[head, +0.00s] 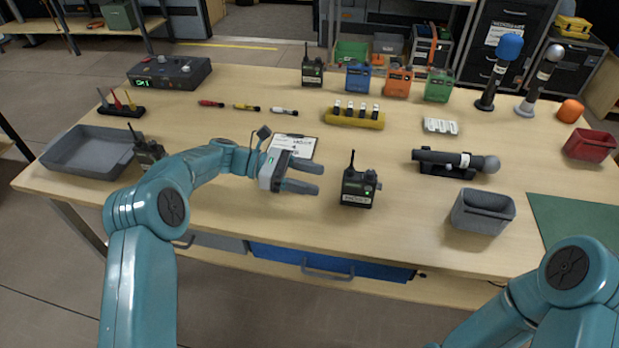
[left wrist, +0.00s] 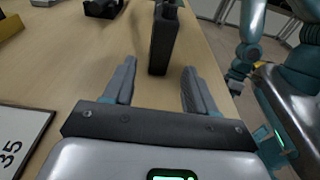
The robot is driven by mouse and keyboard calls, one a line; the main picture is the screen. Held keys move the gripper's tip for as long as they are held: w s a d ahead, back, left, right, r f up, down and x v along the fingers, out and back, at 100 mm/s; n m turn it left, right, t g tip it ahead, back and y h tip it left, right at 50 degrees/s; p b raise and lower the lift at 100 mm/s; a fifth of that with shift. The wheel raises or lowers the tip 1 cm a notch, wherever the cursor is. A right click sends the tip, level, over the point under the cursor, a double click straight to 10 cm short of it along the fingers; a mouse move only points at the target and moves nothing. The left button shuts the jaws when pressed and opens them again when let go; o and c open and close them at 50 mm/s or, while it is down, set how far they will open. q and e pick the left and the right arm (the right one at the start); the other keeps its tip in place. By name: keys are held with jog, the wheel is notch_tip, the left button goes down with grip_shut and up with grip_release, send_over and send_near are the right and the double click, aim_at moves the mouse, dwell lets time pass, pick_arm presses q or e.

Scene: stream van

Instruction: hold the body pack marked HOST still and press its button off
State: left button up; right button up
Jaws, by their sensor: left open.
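A black body pack (head: 358,188) with a short antenna and a small green light stands upright near the front middle of the table. Its front label is too small to read surely. My left gripper (head: 318,178) is open and empty, just left of this pack, fingers pointing at it. In the left wrist view the pack (left wrist: 164,38) stands straight ahead, about in line with the gap between the fingers. Similar black packs stand at the back (head: 312,72) and at the left (head: 149,153). My right gripper (left wrist: 236,84) is small in the left wrist view; its jaws are unclear.
A clipboard card (head: 293,146) lies behind my left gripper. A microphone on a cradle (head: 455,162) and a grey bin (head: 482,211) stand right of the pack. A yellow battery holder (head: 354,117) is behind it. The table in front of the pack is clear.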

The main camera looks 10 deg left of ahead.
aim_at(351, 189)
pick_arm(q)
jog(key=shift+d+f, duration=0.1)
jog(key=shift+d, duration=0.15)
jog(key=d, duration=0.2)
jog(key=d+b, duration=0.1)
jog(key=d, duration=0.2)
jog(key=d+f, duration=0.1)
jog(key=d, duration=0.1)
jog(key=shift+s+d, duration=0.1)
jog(key=shift+d, duration=0.05)
jog(key=shift+d+f, duration=0.2)
jog(key=shift+d, duration=0.75)
pick_arm(e)
jog(key=shift+f, duration=0.8)
pick_arm(q)
jog(key=c, duration=0.9)
pick_arm(e)
grip_shut()
